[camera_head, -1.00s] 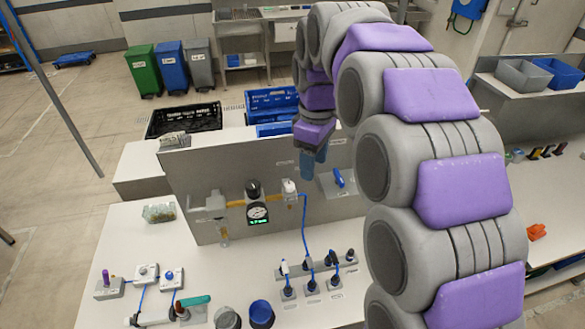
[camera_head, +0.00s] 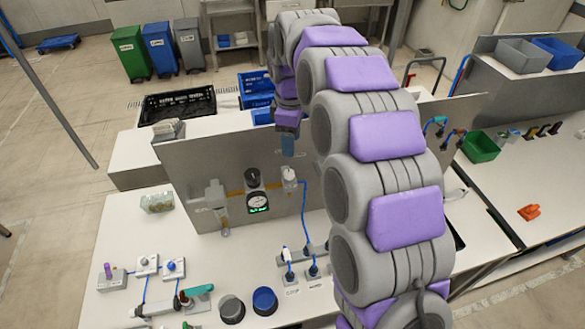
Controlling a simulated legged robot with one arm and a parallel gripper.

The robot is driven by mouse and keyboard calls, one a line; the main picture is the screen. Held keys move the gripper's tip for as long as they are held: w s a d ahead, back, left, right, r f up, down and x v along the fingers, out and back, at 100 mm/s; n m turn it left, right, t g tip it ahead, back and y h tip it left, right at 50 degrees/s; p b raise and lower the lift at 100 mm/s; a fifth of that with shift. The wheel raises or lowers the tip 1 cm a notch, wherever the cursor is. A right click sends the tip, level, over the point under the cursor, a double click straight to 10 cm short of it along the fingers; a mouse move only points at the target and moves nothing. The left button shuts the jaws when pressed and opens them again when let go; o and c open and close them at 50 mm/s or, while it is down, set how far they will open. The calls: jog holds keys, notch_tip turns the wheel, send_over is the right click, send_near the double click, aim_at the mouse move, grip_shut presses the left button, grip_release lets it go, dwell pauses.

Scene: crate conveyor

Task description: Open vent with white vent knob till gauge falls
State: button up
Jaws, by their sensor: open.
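A white vent knob (camera_head: 289,174) stands on the upright grey panel (camera_head: 190,165), at the right end of a short yellow pipe. The round gauge (camera_head: 257,201) with a green-lit display sits left of it; its reading is too small to make out. A black knob (camera_head: 252,175) is above the gauge. My gripper (camera_head: 288,147) hangs just above the white knob, pointing down and apart from it as far as I can tell. It is small in view and holds nothing that I can see.
A blue cable runs from beside the white knob down to sockets (camera_head: 290,272) on the white bench. Black (camera_head: 178,104) and blue crates stand behind the panel. Switch boxes (camera_head: 147,264) and round caps (camera_head: 264,300) are at the front left. My arm hides the bench's right part.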

send_over(289, 172)
jog(key=a, duration=0.1)
jog(key=f, duration=0.5)
jog(key=shift+a+f, duration=0.2)
jog(key=shift+f, duration=0.2)
jog(key=f, duration=0.1)
jog(key=d+f, duration=0.1)
jog(key=f, duration=0.1)
jog(key=d+f, duration=0.1)
jog(key=shift+d+f, duration=0.25)
jog(key=shift+f, duration=0.25)
jog(key=shift+a+f, duration=0.1)
jog(key=shift+a, duration=1)
jog(key=shift+c, duration=0.8)
jog(key=shift+d, duration=0.1)
jog(key=shift+c, duration=0.7)
jog(key=shift+d, duration=0.65)
jog(key=c, duration=0.4)
jog(key=shift+a, duration=0.15)
jog(key=c, duration=0.4)
